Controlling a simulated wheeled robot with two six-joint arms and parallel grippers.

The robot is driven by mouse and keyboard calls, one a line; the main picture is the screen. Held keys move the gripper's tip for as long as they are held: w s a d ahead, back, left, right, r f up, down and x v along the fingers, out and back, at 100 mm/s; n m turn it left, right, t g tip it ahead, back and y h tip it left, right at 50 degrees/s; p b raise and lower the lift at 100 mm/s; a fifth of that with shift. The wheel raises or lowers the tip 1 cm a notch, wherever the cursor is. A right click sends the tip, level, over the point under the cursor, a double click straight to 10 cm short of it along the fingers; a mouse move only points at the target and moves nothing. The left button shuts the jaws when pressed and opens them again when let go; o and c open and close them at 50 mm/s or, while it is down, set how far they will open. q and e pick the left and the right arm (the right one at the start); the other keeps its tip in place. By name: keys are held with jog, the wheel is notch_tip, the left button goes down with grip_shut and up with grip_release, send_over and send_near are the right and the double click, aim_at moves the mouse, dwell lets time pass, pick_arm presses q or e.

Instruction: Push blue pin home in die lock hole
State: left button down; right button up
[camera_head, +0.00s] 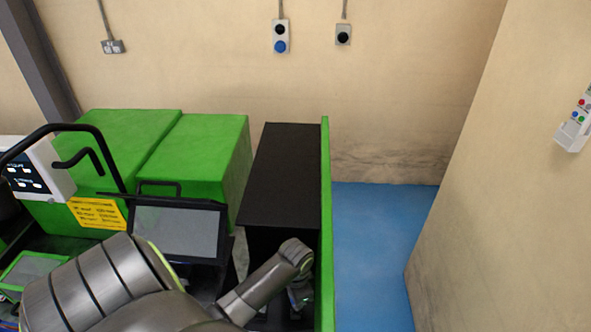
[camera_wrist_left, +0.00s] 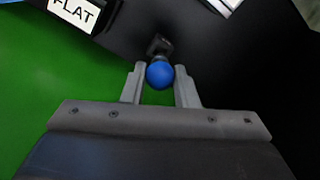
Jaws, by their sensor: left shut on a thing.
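The blue pin's round head (camera_wrist_left: 159,74) shows in the left wrist view, between the two fingers of my left gripper (camera_wrist_left: 160,84). The gripper is shut on it. A dark block (camera_wrist_left: 159,46) sits just beyond the blue head; the pin's shaft and the die lock hole cannot be made out. In the head view my left arm reaches down beside the black cabinet (camera_head: 282,180), and its gripper is mostly hidden low down near the green panel. My right gripper is not in view.
A white label reading "FLAT" (camera_wrist_left: 76,12) lies near a green surface (camera_wrist_left: 50,75) in the wrist view. In the head view a tall green panel (camera_head: 325,220) edges the cabinet. A dark screen (camera_head: 178,230) stands left of it. Blue floor (camera_head: 375,250) is clear at right.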

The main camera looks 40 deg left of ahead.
pick_arm(q)
jog(key=shift+f+b, duration=0.8)
jog(key=shift+f, duration=1.05)
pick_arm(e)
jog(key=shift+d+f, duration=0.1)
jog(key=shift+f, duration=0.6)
pick_arm(q)
jog(key=c, duration=1.1)
grip_release()
jog(key=shift+o, duration=0.2)
jog(key=shift+r, duration=0.15)
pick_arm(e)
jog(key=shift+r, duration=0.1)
